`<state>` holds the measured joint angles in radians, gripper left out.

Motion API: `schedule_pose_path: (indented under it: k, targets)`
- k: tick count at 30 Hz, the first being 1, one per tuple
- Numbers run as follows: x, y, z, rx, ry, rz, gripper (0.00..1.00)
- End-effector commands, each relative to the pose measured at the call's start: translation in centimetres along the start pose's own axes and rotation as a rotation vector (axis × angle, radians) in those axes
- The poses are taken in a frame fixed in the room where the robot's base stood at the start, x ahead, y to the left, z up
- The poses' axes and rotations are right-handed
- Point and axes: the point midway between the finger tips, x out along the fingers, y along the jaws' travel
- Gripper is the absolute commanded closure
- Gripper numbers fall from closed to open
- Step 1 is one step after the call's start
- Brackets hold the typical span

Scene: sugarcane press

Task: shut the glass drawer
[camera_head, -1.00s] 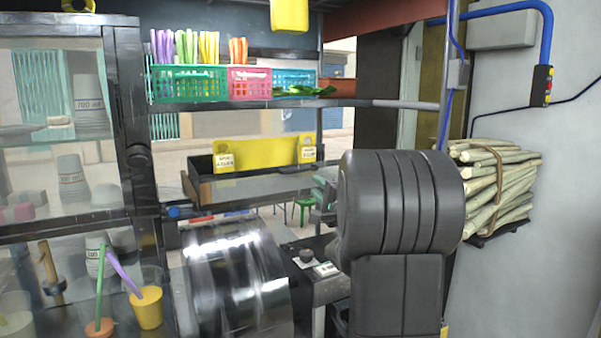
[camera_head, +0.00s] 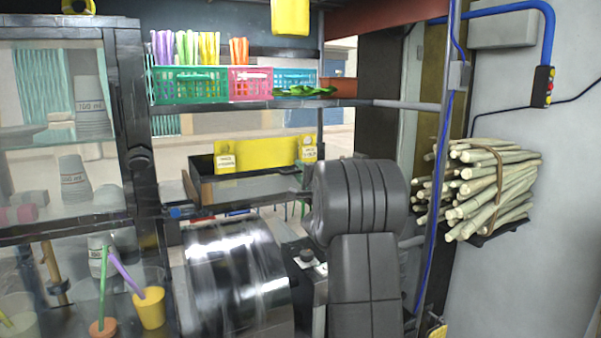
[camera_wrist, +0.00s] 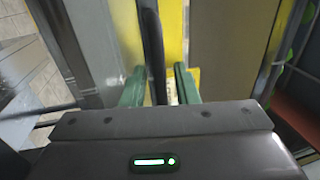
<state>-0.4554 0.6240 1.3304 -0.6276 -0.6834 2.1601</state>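An open drawer with a dark frame and a clear, glass-like front (camera_head: 240,188) sits in the middle of the head view, below the shelf; I take it for the glass drawer. A yellow panel with two tags stands at its back. My gripper's two green fingers (camera_wrist: 160,88) show apart in the wrist view. A dark upright bar (camera_wrist: 152,50) runs between them, nearer the left finger; I cannot tell whether it touches or is the drawer's handle. Yellow and grey-brown surfaces lie beyond.
A shelf (camera_head: 350,104) with baskets of straws (camera_head: 188,84) runs above the drawer. A shiny metal drum (camera_head: 235,280) stands below it. A glazed cabinet (camera_head: 128,120) with cups is at left. A sugarcane bundle (camera_head: 490,190) on the right wall stands beside a post.

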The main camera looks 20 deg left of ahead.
Motion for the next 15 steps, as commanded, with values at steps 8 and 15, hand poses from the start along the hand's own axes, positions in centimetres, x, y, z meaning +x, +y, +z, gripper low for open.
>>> schedule_pose_path:
  k: [8, 15]
  targets:
    - [-0.03, -0.01, 0.00, 0.000, 0.000, 0.000, 1.00]
    - [0.41, -0.05, -0.02, 0.000, 0.000, 0.000, 1.00]
